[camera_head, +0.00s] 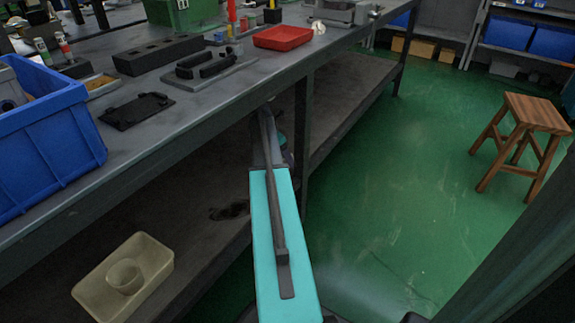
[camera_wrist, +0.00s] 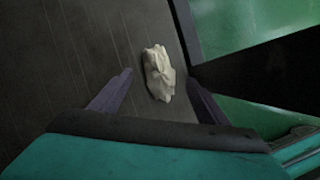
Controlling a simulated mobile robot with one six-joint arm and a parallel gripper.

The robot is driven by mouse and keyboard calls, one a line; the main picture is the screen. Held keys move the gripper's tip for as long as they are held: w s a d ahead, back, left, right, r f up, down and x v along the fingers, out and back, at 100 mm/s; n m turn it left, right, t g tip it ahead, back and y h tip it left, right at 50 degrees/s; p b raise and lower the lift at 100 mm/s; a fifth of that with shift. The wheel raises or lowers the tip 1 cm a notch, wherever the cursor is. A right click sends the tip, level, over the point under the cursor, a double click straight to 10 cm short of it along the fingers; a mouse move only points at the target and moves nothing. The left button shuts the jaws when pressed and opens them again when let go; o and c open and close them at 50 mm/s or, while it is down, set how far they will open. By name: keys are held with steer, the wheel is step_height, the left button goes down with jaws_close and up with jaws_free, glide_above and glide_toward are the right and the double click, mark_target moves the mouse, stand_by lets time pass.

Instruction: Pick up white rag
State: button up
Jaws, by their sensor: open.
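The white rag (camera_wrist: 158,73) is a crumpled off-white bundle lying on the dark lower shelf (camera_wrist: 90,45) in the wrist view. My gripper (camera_wrist: 160,88) is open, with one dark finger to the left of the rag and one to the right. The rag sits between and slightly beyond the fingertips, and no contact shows. In the head view my teal arm reaches under the workbench, where its end and the rag are hidden.
The workbench top (camera_head: 225,85) overhangs the shelf, with a leg (camera_head: 303,130) near my arm. A blue crate (camera_head: 45,140) and a red tray (camera_head: 283,37) stand on top. A beige tray (camera_head: 150,262) is on the lower shelf. A wooden stool (camera_head: 535,112) stands on the open green floor.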

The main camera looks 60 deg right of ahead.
steer(key=shift+b+x, duration=0.3)
steer(key=shift+x, duration=0.7)
steer(key=shift+r, duration=0.1)
steer(key=shift+c, duration=0.4)
steer(key=c, duration=1.1)
steer(key=shift+o, duration=0.2)
